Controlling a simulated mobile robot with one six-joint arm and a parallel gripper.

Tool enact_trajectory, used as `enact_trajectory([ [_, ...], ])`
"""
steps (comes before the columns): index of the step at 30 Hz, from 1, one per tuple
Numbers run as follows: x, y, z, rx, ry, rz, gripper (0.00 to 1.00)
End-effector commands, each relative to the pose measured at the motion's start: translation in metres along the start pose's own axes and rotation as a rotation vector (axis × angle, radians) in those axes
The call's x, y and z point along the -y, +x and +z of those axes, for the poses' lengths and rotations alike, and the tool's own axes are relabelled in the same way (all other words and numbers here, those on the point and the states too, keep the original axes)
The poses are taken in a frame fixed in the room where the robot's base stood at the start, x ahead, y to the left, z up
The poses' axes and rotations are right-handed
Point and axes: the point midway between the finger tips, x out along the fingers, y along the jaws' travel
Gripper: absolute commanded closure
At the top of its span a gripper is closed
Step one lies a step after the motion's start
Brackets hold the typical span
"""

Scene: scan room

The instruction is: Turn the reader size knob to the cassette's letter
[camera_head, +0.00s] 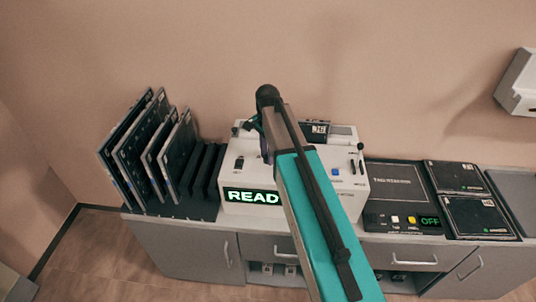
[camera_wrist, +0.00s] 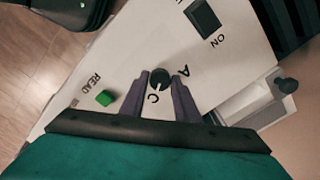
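The size knob (camera_wrist: 159,80) is a small dark round knob on the white reader panel (camera_wrist: 120,60). The letters A and C are printed beside it; a small pale mark shows on its C side. My gripper (camera_wrist: 161,77) has one finger on each side of the knob, with slight gaps apparent; contact cannot be told. In the head view the white reader (camera_head: 235,155) shows a green "READ" display, partly covered by my arm, which hides the knob there. A dark cassette (camera_head: 316,129) with a white label sits at the reader's back; its letter is too small to read.
A green button (camera_wrist: 104,98) marked READ and a dark ON switch (camera_wrist: 203,19) flank the knob. A rack with several dark panels (camera_head: 140,145) stands left. A dark device (camera_head: 400,185) showing "OFF" and flat cassettes (camera_head: 478,217) lie right. A wall box (camera_head: 518,82) hangs at right.

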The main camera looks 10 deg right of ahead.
Motion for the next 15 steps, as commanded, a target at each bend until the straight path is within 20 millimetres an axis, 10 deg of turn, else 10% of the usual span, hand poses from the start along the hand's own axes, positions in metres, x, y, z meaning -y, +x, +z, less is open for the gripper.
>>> enact_trajectory([
  [4,-0.0002,-0.0002,-0.0002,0.000,0.000,0.000,0.96],
  [15,-0.0003,0.0000,-0.0007,0.000,-0.037,0.000,0.96],
])
